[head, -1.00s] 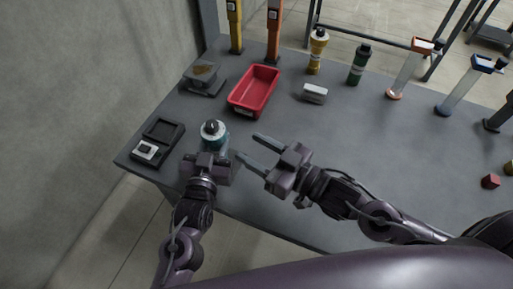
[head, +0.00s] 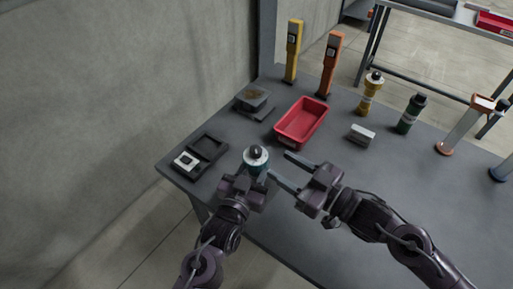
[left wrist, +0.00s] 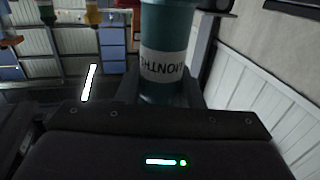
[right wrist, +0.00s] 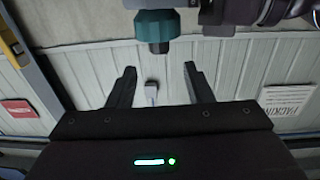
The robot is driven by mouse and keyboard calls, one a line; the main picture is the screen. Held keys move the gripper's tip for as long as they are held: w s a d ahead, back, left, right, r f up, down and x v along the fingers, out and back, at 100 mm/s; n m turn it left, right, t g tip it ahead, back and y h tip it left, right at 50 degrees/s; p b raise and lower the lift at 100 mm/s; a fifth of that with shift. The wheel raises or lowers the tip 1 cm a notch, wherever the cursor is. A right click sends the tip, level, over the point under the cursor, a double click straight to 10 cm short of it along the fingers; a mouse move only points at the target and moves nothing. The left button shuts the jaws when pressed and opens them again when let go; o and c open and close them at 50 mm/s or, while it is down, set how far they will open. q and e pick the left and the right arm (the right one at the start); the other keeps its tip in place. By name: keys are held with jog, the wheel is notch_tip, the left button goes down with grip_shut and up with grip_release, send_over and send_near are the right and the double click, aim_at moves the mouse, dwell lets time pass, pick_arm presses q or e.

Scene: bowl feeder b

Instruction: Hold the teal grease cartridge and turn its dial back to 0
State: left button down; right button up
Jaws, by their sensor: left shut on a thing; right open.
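The teal grease cartridge (head: 258,168) stands upright near the front left of the table, its pale round top and dark knob (head: 255,150) facing up. My left gripper (head: 253,175) is shut on its body. In the left wrist view the teal body (left wrist: 165,28) fills the space between the fingers, with a white label showing upside-down print. My right gripper (head: 280,165) is open and empty just right of the cartridge, fingers pointing at it. In the right wrist view part of the cartridge (right wrist: 155,25) shows beyond the fingertips, not between them. The dial's marks are too small to read.
A black case (head: 207,148) with a white square piece lies to the left. A scale-like stand (head: 254,100), a red tray (head: 302,122) and a grey-white block (head: 361,134) lie behind. Yellow (head: 369,95) and green (head: 411,113) bottles stand farther right.

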aim_at(260, 153)
jog(key=x, duration=0.8)
jog(key=shift+w+a, duration=0.2)
jog(key=shift+a, duration=0.15)
jog(key=shift+c, duration=0.4)
jog(key=c, duration=0.9)
jog(key=shift+s+m+t+h, duration=0.1)
jog(key=shift+m+t+h, duration=1.3)
jog(key=shift+t+h, duration=0.1)
jog(key=shift+h, duration=0.1)
jog(key=o, duration=1)
